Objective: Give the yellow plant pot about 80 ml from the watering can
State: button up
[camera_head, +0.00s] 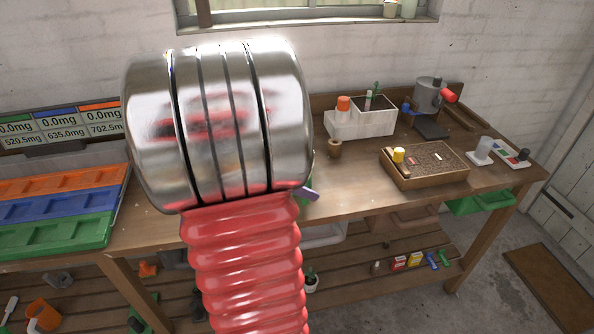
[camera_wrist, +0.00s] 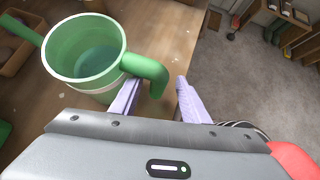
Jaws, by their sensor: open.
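The green watering can (camera_wrist: 85,50) stands on the bench in the wrist view, its open top showing water inside. Its curved handle (camera_wrist: 150,70) lies between the two pale purple fingers of my gripper (camera_wrist: 157,84), which are apart and not closed on it. In the head view my arm hides most of the can and gripper; only a purple fingertip (camera_head: 310,194) shows past it. A small yellow cylindrical thing (camera_head: 398,155), perhaps the yellow plant pot, sits at the left of the soil-filled wooden tray (camera_head: 400,180).
A white planter box (camera_head: 345,125) and a grey machine (camera_head: 428,95) stand at the bench's back. A small brown pot (camera_head: 335,148) is nearer the middle. Orange, blue and green trays (camera_head: 60,190) lie at the left. The bench's edge is close to the can.

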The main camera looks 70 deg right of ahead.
jog(key=shift+f, duration=0.1)
jog(key=shift+x, duration=2.65)
jog(key=shift+c, duration=0.2)
grip_shut()
jog(key=shift+d, duration=0.1)
